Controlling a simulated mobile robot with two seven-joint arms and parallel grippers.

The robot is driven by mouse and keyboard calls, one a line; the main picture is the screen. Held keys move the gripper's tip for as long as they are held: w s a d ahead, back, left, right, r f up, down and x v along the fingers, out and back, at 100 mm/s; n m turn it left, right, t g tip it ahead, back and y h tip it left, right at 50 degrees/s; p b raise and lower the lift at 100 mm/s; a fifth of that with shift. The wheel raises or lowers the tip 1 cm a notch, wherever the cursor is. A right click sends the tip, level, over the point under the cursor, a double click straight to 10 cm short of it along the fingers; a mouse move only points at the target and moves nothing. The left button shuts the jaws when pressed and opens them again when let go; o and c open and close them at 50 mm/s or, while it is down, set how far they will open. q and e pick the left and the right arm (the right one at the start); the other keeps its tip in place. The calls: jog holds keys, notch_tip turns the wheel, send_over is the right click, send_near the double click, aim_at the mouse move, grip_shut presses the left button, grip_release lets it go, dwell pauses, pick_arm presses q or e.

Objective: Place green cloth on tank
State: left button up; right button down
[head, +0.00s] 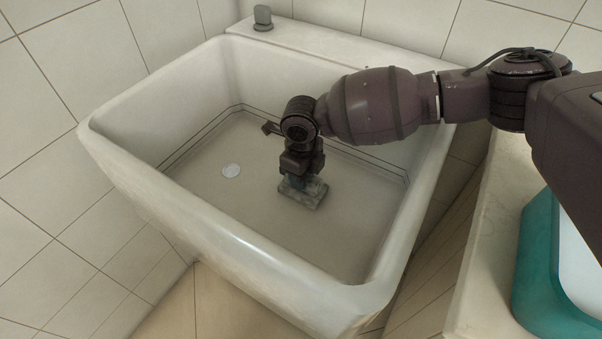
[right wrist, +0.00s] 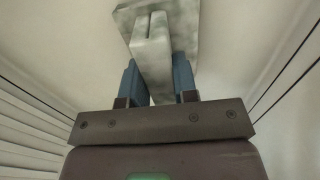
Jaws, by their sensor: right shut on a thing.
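The green cloth (head: 303,195) is a mottled grey-green flat piece low inside the white basin. In the right wrist view the cloth (right wrist: 155,48) has a raised ridge on a flat base. My right gripper (head: 298,180) points down into the basin, and its blue fingers (right wrist: 159,82) are shut on the ridge. I cannot tell whether the cloth touches the basin floor. Nothing in view is clearly a tank. My left gripper is not in view.
The white basin (head: 245,256) has high walls around my right gripper. A grey tap knob (head: 263,17) stands on the back ledge. A teal object with a white top (head: 535,270) sits on the pale counter (head: 490,240) at right.

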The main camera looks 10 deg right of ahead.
jog(key=shift+r, duration=0.15)
jog(key=shift+f, duration=0.2)
jog(key=c, duration=0.9)
grip_release()
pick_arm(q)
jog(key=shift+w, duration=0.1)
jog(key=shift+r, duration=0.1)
pick_arm(e)
jog(key=shift+r, duration=0.1)
jog(key=shift+r, duration=0.25)
pick_arm(q)
jog(key=p, duration=0.1)
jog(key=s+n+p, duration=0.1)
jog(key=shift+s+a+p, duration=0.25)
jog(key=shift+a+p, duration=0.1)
jog(key=shift+p, duration=0.05)
pick_arm(e)
notch_tip(320, 180, up, 12)
jog(key=shift+f, duration=0.15)
